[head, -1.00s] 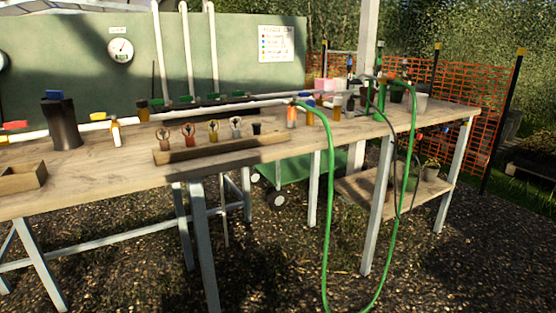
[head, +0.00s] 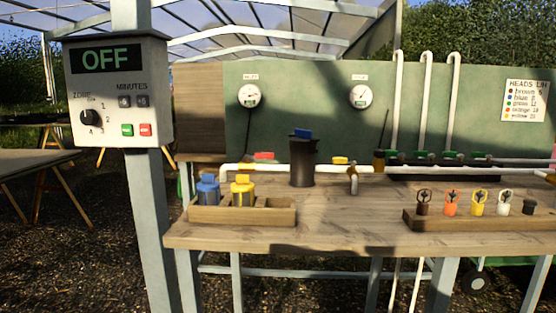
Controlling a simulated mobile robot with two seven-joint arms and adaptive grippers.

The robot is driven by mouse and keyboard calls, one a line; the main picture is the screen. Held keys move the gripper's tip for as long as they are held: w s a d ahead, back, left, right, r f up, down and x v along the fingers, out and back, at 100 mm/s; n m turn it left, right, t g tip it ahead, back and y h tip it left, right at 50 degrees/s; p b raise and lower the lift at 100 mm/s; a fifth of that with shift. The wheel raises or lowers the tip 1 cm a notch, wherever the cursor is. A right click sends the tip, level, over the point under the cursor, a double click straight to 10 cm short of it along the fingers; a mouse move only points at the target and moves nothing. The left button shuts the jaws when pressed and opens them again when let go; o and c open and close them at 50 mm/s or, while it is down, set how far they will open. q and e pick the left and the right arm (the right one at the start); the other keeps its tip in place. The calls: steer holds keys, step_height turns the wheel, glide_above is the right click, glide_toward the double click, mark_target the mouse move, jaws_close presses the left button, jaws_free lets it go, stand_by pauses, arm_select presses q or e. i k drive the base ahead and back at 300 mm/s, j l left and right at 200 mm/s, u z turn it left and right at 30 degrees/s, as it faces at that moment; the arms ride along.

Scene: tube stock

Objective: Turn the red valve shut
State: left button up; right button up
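The red valve handle (head: 264,156) sits on the white pipe (head: 232,169) that runs along the back of the wooden workbench (head: 330,235). It is small and lies flat-looking; I cannot tell its exact setting. A yellow valve handle (head: 340,160) sits farther right on the same pipe. A dark cylinder (head: 302,163) with a blue top stands between the two handles. Neither of my grippers is in view.
A wooden tray (head: 270,216) with blue and yellow bottles stands in front of the red handle. A post with a control box (head: 118,92) reading OFF stands left. A rack (head: 470,222) of several coloured heads is at right. Two gauges hang behind.

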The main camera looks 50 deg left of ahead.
mark_target(262, 155)
steer(key=k+j, duration=0.1)
steer(key=j, duration=1.4)
steer(key=k+j, duration=0.15)
steer(key=j, duration=1.4)
steer(key=k+j, duration=0.15)
steer(key=j, duration=0.6)
steer(key=i+l, duration=0.3)
steer(key=l, duration=0.15)
